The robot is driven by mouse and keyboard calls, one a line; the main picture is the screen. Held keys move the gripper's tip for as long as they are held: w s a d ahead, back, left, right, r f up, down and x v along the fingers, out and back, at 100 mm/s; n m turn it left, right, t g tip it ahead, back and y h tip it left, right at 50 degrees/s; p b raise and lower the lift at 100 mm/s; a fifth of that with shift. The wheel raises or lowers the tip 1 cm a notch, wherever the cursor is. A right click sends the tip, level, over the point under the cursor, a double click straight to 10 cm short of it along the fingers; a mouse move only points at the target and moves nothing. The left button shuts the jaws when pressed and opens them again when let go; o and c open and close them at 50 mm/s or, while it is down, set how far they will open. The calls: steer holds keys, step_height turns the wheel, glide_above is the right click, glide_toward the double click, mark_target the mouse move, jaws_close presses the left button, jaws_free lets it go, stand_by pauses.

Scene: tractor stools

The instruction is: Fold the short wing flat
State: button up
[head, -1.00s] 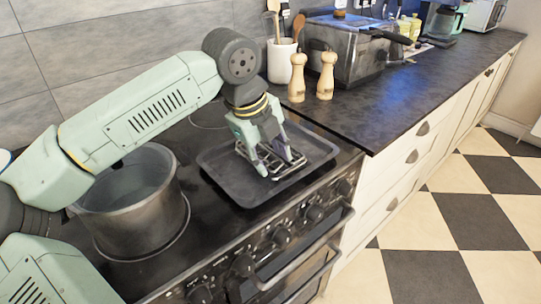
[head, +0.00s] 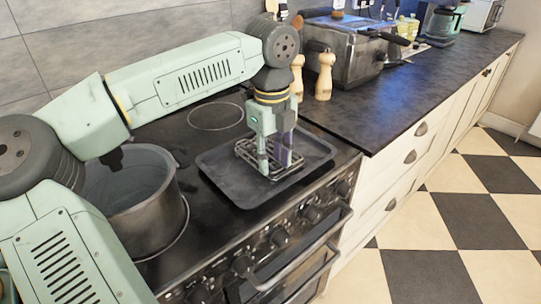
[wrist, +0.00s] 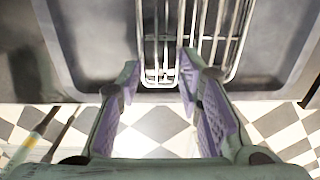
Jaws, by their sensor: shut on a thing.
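A wire rack (head: 247,151) sits in a dark tray (head: 220,189) on the stove. In the wrist view, it shows as a narrow wire loop (wrist: 160,78) beside a wider barred section (wrist: 222,45). The narrow loop looks like the short wing. My gripper (head: 274,168) points down over the tray, with its fingers at the rack. The fingers hide part of the rack in the head view, so I cannot tell the wing's angle.
A large pot (head: 140,205) stands on the stove left of the tray. Wooden mills (head: 325,76) and a metal fryer (head: 347,55) stand on the counter (head: 400,115) behind and to the right. Oven knobs and a handle (head: 300,250) run along the stove's front.

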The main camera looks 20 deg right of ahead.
steer(key=o, duration=1.2)
steer(key=shift+c, duration=0.2)
step_height(320, 180, up, 12)
steer(key=shift+f, duration=0.1)
